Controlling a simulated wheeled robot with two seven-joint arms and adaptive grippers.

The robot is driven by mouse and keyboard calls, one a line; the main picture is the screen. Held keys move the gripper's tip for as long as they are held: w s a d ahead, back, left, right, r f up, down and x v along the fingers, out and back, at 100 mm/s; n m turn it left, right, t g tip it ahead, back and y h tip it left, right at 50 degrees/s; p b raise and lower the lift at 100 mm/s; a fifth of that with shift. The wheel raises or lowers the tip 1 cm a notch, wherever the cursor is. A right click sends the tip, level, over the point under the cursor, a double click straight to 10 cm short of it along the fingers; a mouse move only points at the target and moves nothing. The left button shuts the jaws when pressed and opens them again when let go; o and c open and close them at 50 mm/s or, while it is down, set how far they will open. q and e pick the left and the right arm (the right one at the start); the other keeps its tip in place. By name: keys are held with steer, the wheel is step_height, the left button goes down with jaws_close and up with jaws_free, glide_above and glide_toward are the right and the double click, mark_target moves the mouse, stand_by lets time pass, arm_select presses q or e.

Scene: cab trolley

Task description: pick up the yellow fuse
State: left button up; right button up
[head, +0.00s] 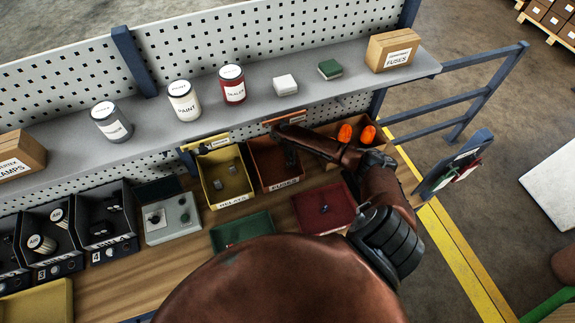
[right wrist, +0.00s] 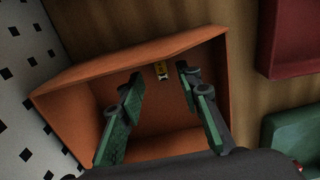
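The yellow fuse (right wrist: 161,71) is small and has dark marks. It lies inside the orange fuses bin, close to one wall, in the right wrist view (right wrist: 85,75). The bin (head: 282,185) also shows in the head view, labelled FUSES. My right gripper (right wrist: 158,75) is open, with its green-padded fingers over the bin. The fuse shows in the gap between the fingertips, and nothing is held. In the head view my right gripper (head: 290,152) reaches into the bin's upper part, and the fuse cannot be made out there. My left gripper is not in view.
A yellow bin (head: 212,195) stands left of the fuses bin. A dark red tray (head: 335,222) and a green tray (head: 242,229) lie in front. A box with orange items (head: 388,158) is at right. A grey shelf (head: 245,112) with cans and boxes runs behind.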

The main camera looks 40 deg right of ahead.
step_height(320, 180, down, 5)
steer(key=shift+a+r+p, duration=0.1)
steer(key=shift+a+p, duration=0.05)
steer(key=shift+p, duration=0.5)
steer(key=shift+c, duration=0.4)
jaws_close()
